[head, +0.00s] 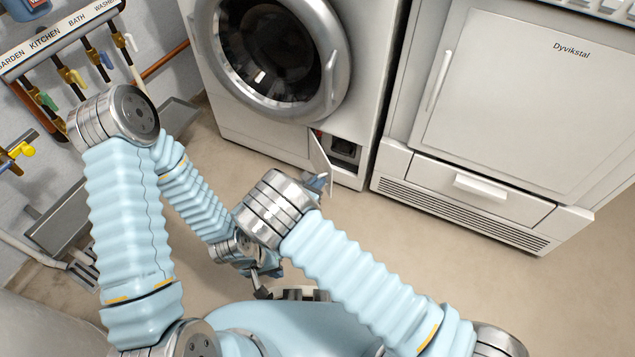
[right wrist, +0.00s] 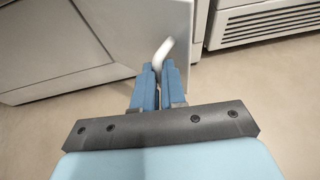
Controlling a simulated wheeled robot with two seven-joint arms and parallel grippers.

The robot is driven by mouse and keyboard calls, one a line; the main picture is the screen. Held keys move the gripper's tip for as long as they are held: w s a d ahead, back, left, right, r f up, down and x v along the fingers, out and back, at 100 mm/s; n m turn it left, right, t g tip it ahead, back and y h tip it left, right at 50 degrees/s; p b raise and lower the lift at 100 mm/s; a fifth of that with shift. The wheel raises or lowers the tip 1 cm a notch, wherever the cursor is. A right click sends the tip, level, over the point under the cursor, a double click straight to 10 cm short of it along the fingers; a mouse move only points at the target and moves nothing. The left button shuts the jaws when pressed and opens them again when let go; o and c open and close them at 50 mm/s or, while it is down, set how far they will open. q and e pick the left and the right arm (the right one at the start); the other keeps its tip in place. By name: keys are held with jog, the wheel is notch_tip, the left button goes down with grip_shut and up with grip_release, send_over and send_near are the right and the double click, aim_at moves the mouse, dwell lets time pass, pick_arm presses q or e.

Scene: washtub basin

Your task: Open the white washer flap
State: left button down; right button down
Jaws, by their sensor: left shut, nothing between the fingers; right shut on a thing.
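The white washer (head: 275,140) stands at the top centre of the head view. Its small flap (head: 320,156) at the lower front stands swung out, and a dark recess (head: 345,151) shows beside it. In the right wrist view the flap (right wrist: 130,35) is a pale panel with a bent white handle (right wrist: 164,52). My right gripper (right wrist: 160,86) is shut on this handle; in the head view it (head: 318,184) is partly hidden behind my arm. My left gripper (head: 264,280) is shut and empty, low over the floor near my base and partly hidden.
A second white machine (head: 515,100) with a drawer and vent grille (head: 455,215) stands close on the right. Pipes with coloured taps (head: 72,78) line the wall at the left. The floor (head: 400,235) in front of the machines is clear.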

pick_arm(q)
jog(key=shift+a, duration=0.1)
pick_arm(e)
jog(key=shift+w+a+r, duration=0.3)
jog(key=c, duration=1.2)
grip_release()
jog(key=shift+f, duration=0.1)
jog(key=shift+s+d, duration=0.1)
jog(key=shift+s, duration=0.1)
